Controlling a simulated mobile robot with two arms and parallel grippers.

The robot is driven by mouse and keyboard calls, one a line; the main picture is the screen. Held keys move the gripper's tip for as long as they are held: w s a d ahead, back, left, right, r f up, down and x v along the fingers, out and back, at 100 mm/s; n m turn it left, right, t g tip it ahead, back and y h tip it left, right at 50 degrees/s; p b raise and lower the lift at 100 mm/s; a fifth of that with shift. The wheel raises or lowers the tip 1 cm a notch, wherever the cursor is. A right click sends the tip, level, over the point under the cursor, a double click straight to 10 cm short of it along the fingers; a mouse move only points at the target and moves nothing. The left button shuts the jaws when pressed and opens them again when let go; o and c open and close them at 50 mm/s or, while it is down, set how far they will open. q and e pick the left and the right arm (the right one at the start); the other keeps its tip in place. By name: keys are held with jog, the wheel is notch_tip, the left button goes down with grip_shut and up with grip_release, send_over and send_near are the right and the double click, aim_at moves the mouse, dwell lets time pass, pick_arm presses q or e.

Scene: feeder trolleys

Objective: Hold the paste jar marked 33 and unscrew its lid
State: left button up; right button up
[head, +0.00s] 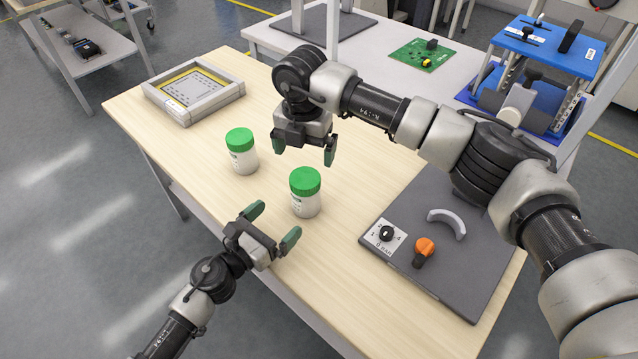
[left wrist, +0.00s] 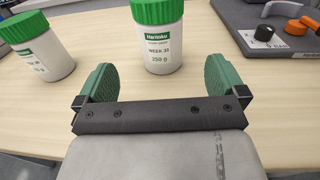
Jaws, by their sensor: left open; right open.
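Two white jars with green lids stand upright on the wooden table. The nearer, right-hand jar (head: 306,203) also shows in the left wrist view (left wrist: 162,52), where its label reads WEEK and a number that looks like 33, the last digit being small. The other jar (head: 243,160) stands to its left; in the left wrist view (left wrist: 48,57) its label is too angled to read. My left gripper (head: 274,225) is open and empty, its fingers pointing at the right-hand jar, which is just beyond the fingertips. My right gripper (head: 304,147) is open and empty, pointing down behind the right-hand jar.
A grey framed tray (head: 188,118) lies at the table's far left. A dark grey board (head: 447,270) at the right carries a dial knob (head: 386,233), an orange-topped knob (head: 424,248) and a grey curved handle (head: 447,222). A green circuit board (head: 420,56) lies on the bench behind.

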aim_at(306, 192)
pick_arm(q)
jog(key=shift+w+d+r, duration=0.1)
jog(key=shift+w+d, duration=0.15)
jog(key=shift+w, duration=0.05)
pick_arm(e)
jog(key=shift+s+a, duration=0.1)
pick_arm(q)
jog(key=x, duration=0.9)
jog(key=shift+w+d, duration=0.15)
jog(key=shift+c, duration=0.3)
jog(key=c, duration=1.7)
jog(key=shift+c, duration=0.3)
pick_arm(e)
jog(key=m, duration=0.3)
jog(key=shift+m, duration=0.4)
jog(key=shift+f+m, duration=0.3)
jog(key=shift+f, duration=3.7)
